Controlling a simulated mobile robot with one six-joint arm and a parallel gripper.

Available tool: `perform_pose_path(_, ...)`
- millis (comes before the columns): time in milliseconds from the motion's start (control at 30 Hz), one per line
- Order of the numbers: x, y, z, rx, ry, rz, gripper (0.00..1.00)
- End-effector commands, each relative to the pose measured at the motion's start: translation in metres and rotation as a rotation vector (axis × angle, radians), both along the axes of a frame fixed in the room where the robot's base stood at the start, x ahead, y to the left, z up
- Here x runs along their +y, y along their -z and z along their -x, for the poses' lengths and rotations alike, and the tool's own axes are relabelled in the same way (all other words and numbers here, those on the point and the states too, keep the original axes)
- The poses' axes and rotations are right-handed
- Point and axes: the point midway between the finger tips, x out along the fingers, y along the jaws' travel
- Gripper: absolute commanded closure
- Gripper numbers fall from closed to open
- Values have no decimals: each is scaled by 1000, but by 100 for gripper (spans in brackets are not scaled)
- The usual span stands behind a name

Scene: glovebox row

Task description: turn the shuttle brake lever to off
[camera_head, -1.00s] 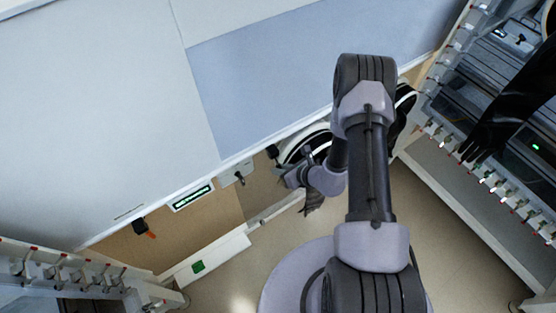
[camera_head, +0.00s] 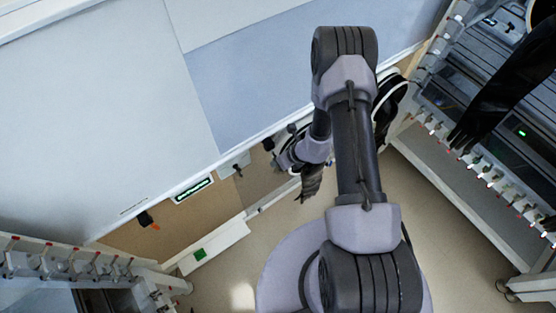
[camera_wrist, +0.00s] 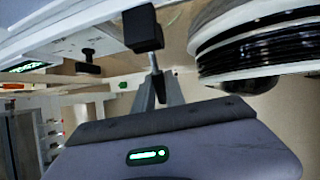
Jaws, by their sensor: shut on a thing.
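A lever with a block-shaped black knob (camera_wrist: 142,27) on a thin grey stem stands at the panel edge in the wrist view. In the head view a small black knob (camera_head: 268,143) shows just beyond my gripper (camera_head: 279,163). In the wrist view the fingers of my gripper (camera_wrist: 158,82) come together at the lever's stem, below the knob, and are shut on it. The fingers hide the exact contact. I cannot read any on or off marking by the lever.
A green-lit display (camera_head: 193,190), a small grey lever (camera_head: 237,169) and a black handle with an orange tip (camera_head: 146,219) lie leftward along the panel. Open floor (camera_head: 440,225) lies right of my arm.

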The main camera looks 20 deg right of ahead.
Motion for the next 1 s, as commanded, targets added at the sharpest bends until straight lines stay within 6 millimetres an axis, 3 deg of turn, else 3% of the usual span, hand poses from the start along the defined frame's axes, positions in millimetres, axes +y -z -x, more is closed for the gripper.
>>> perform_pose_path(167,0,-1,-1,-4,0,0,100)
perform_pose_path(200,0,-1,-1,-4,0,0,77)
perform_pose_path(300,0,-1,-1,-3,0,0,63)
perform_pose_path(633,-2,-5,1,-2,0,-1,63)
perform_pose_path(767,-10,-27,10,-4,2,0,63)
perform_pose_path(1000,-36,-95,40,-5,5,1,63)
